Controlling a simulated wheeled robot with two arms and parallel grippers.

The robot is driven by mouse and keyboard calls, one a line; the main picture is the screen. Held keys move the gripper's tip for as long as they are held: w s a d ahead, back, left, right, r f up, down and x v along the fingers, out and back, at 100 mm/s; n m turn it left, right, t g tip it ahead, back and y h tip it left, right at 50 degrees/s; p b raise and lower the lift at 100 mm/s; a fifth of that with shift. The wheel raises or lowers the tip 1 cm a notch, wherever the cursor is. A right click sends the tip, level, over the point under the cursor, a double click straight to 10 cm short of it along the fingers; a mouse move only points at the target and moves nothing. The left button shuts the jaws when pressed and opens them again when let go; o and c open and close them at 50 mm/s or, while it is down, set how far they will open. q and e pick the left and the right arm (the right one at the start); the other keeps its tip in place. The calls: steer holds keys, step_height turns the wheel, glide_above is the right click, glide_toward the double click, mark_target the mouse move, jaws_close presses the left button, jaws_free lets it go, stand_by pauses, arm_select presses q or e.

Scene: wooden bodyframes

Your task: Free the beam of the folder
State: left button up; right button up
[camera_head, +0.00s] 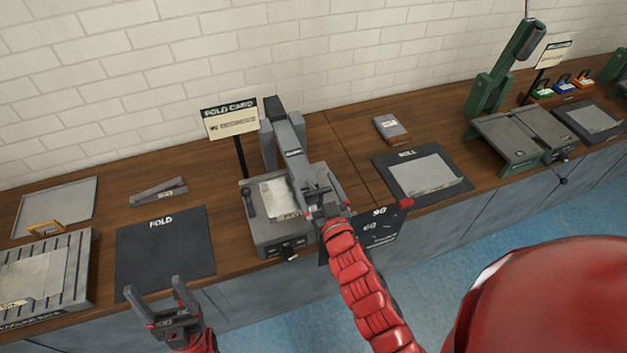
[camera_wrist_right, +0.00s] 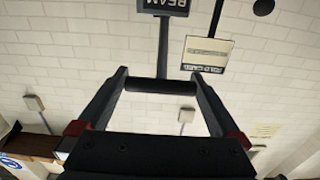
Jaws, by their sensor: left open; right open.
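The folder (camera_head: 280,236) is a grey machine on the bench under the FOLD CARD sign, with a pale sheet on its bed. Its grey beam (camera_head: 289,150) stands raised at the back, tilted. My right gripper (camera_head: 318,192) is over the folder, partly covering it. In the right wrist view, a dark horizontal bar (camera_wrist_right: 160,86) lies between the open fingers, with a plate reading BEAM (camera_wrist_right: 163,4) beyond it. I cannot tell whether the fingers touch the bar. My left gripper (camera_head: 160,300) is open and empty at the bench's front edge, before the FOLD mat (camera_head: 165,245).
The FOLD CARD sign (camera_head: 230,118) stands behind the folder. A dark plate marked 90 (camera_head: 375,232) is at its right front. A slotted rack (camera_head: 45,275) is at left, a ROLL mat (camera_head: 455,183) and green machine (camera_head: 515,140) at right. The FOLD mat is clear.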

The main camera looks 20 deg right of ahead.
steer(key=shift+w, duration=0.85)
steer(key=shift+c, duration=0.2)
jaws_close()
steer(key=shift+a+r, duration=0.1)
